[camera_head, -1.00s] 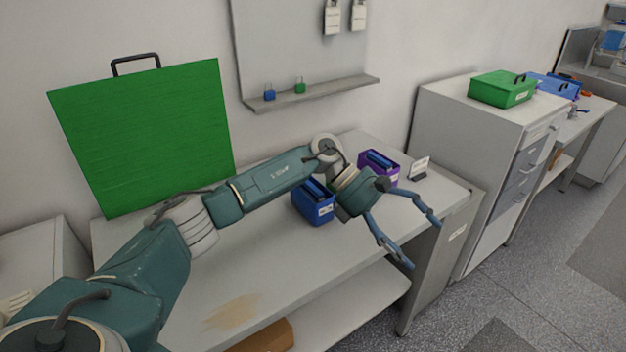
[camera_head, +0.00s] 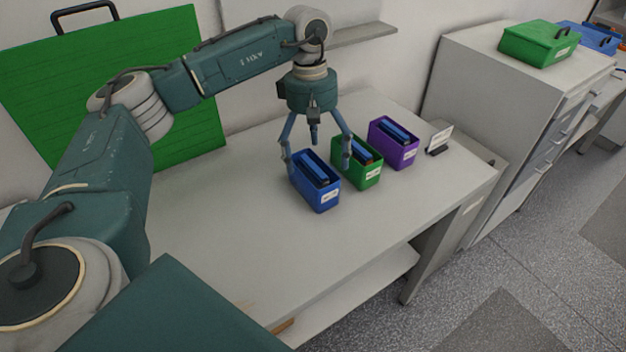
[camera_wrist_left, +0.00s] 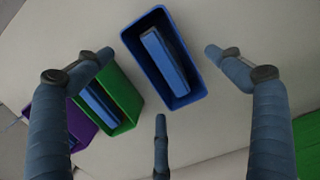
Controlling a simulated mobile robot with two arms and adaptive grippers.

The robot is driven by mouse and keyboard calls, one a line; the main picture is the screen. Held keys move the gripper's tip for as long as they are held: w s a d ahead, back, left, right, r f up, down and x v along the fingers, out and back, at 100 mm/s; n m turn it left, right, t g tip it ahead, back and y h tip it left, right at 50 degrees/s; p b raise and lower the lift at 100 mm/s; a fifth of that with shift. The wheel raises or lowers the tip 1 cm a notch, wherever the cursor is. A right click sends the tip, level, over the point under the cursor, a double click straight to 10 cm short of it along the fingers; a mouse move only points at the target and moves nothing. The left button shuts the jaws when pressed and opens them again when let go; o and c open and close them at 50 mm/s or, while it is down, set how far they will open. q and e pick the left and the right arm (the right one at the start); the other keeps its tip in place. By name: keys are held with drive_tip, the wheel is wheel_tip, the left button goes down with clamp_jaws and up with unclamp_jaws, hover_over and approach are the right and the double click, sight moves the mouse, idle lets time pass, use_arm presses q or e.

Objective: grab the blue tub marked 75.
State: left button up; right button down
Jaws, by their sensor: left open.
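The blue tub (camera_head: 322,196) stands upright on the grey table, with blue items inside and a white label on its front. The label is too small to read. My left gripper (camera_head: 318,150) is open and empty, pointing down above and just behind the blue and green tubs. In the left wrist view the blue tub (camera_wrist_left: 191,86) lies at the top middle, near the right fingertip. The green tub (camera_wrist_left: 124,108) sits to its left. The left gripper's fingers (camera_wrist_left: 163,85) are spread wide in that view. I see no right gripper.
A green tub (camera_head: 370,175) and a purple tub (camera_head: 405,155) stand in a row right of the blue one. A small sign (camera_head: 438,140) stands beyond them. The table (camera_head: 220,230) is clear to the left. A cabinet with a green case (camera_head: 540,48) on top is at the right.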

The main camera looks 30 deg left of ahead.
sight(317, 168)
use_arm(q)
drive_tip(key=f, duration=0.1)
drive_tip(key=f+p, duration=0.1)
drive_tip(key=f, duration=0.1)
drive_tip(key=shift+s+d+f+p, duration=0.2)
drive_tip(key=shift+d+f+p, duration=0.05)
drive_tip(key=shift+f+p, duration=0.1)
drive_tip(key=shift+f, duration=0.6)
drive_tip(key=shift+d, duration=0.1)
drive_tip(key=shift+c, duration=1.3)
drive_tip(key=c, duration=1.3)
drive_tip(key=shift+w, duration=0.1)
use_arm(e)
drive_tip(key=shift+w+a+r, duration=0.2)
drive_tip(key=shift+r, duration=0.3)
drive_tip(key=shift+w+a+r, duration=0.15)
drive_tip(key=shift+r, duration=0.35)
